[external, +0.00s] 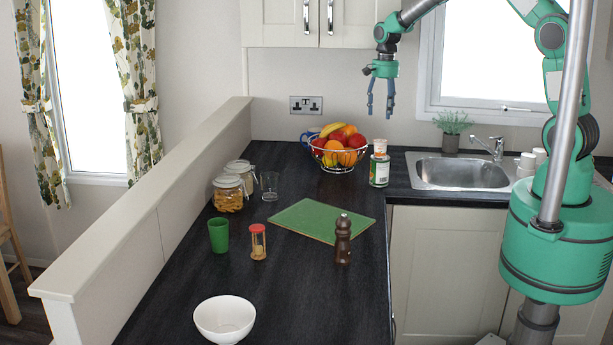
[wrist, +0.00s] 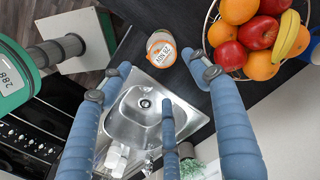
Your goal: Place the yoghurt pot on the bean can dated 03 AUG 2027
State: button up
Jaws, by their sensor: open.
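The yoghurt pot (external: 380,147), small and white with orange, appears to stand upright on top of a green-and-white can (external: 379,172) beside the fruit bowl, left of the sink. In the wrist view a pale round top with orange print (wrist: 162,52) shows beyond my fingers; its print is too small to read surely. I cannot read a date on the can. My gripper (external: 380,112) is open and empty, fingers pointing down, above the pot and apart from it. In the wrist view my gripper (wrist: 158,75) shows spread blue fingers with nothing between them.
A wire fruit bowl (external: 338,168) stands close left of the can, and the sink (external: 462,172) lies to the right.

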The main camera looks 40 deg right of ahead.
jog(key=s+r+n+t, duration=0.3)
jog(key=s+r+n, duration=0.3)
jog(key=s+r, duration=1.45)
jog(key=s+r+n+t, duration=0.2)
jog(key=s+n, duration=0.3)
jog(key=s, duration=1.7)
jog(key=shift+d+t+h, duration=0.3)
jog(key=shift+t, duration=0.2)
jog(key=shift+f, duration=0.1)
notch_tip(320, 180, down, 12)
jog(key=b, duration=1.2)
